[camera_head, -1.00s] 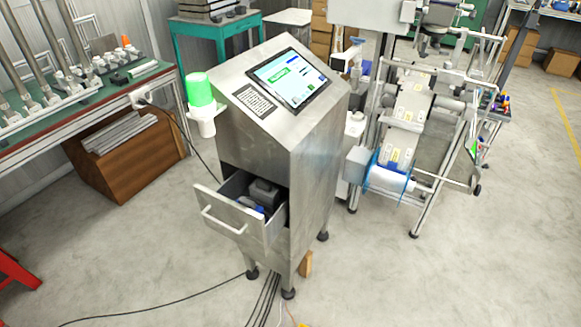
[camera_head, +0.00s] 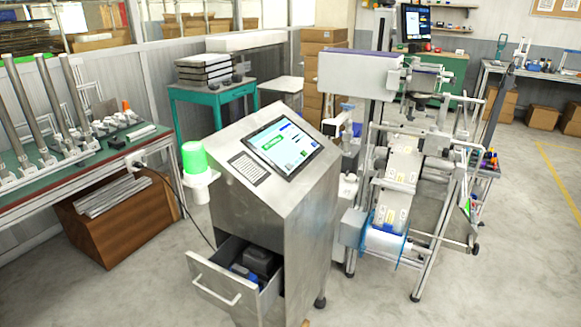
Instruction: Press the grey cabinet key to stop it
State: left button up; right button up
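The grey metal cabinet (camera_head: 262,205) stands upright in the middle of the view. Its sloped top carries a lit touchscreen (camera_head: 280,146) with a green area on it, and a small dark key panel (camera_head: 249,168) to the screen's left. The single keys are too small to tell apart. A green lamp (camera_head: 196,158) glows on a bracket at the cabinet's left side. A drawer (camera_head: 222,281) in the cabinet's front is pulled open, with dark and blue items inside. Neither of my grippers is in view.
A labelling machine (camera_head: 390,190) with rollers and a metal frame stands close on the cabinet's right. A workbench (camera_head: 70,180) with metal posts is at the left, with a brown crate (camera_head: 112,230) under it. A cable hangs between bench and cabinet. Open floor lies at front left and right.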

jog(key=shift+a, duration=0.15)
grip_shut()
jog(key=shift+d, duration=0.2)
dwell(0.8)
